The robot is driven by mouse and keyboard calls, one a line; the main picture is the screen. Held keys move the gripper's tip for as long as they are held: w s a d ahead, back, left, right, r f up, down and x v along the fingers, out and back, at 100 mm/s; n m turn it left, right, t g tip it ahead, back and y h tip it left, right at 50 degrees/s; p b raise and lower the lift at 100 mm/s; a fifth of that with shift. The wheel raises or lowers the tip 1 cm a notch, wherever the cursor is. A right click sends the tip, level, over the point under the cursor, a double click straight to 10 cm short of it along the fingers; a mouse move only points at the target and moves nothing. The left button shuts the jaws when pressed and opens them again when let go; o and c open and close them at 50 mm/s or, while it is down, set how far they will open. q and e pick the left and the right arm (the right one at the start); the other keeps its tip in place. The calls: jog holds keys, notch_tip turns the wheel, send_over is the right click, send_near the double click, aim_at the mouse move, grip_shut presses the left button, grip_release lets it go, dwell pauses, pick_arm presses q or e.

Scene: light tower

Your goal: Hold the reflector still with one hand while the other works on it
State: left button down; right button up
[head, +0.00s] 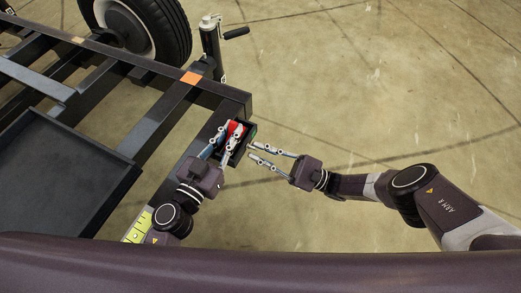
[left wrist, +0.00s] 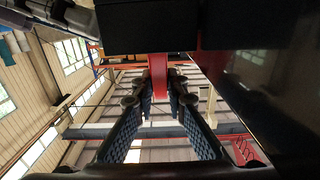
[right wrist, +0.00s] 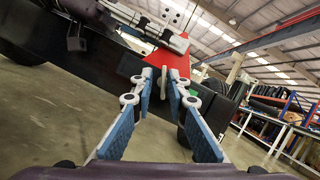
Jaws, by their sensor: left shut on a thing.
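The red reflector (head: 234,128) sits at the outer corner of the dark trailer frame (head: 228,108). My left gripper (head: 232,136) is shut on it; the red piece also shows between its fingertips in the left wrist view (left wrist: 159,78). My right gripper (head: 252,151) is open and empty, just right of the corner, its fingers pointing at it. In the right wrist view the reflector (right wrist: 172,62) lies straight ahead, beyond the right fingertips (right wrist: 160,76), with the left fingers above it. The left fingers partly hide the reflector in the head view.
A tyre (head: 145,22) and a jack with a crank handle (head: 213,42) stand at the trailer's far side. An orange marker (head: 191,78) is on the frame. The concrete floor (head: 390,90) to the right is clear. Shelves (right wrist: 290,98) stand farther off.

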pick_arm(q)
jog(key=shift+f, duration=0.1)
pick_arm(e)
jog(key=shift+o, duration=0.4)
jog(key=shift+w+d, duration=0.1)
jog(key=shift+w, duration=0.05)
jog(key=s+d, duration=0.3)
jog(key=d, duration=0.9)
jog(key=shift+d+f, duration=0.25)
jog(key=shift+d, duration=0.1)
jog(key=shift+s, duration=0.1)
pick_arm(q)
jog(key=c, duration=1.8)
grip_release()
jog(key=shift+c, duration=0.2)
jog(key=shift+v, duration=3.7)
pick_arm(e)
jog(key=shift+d, duration=0.1)
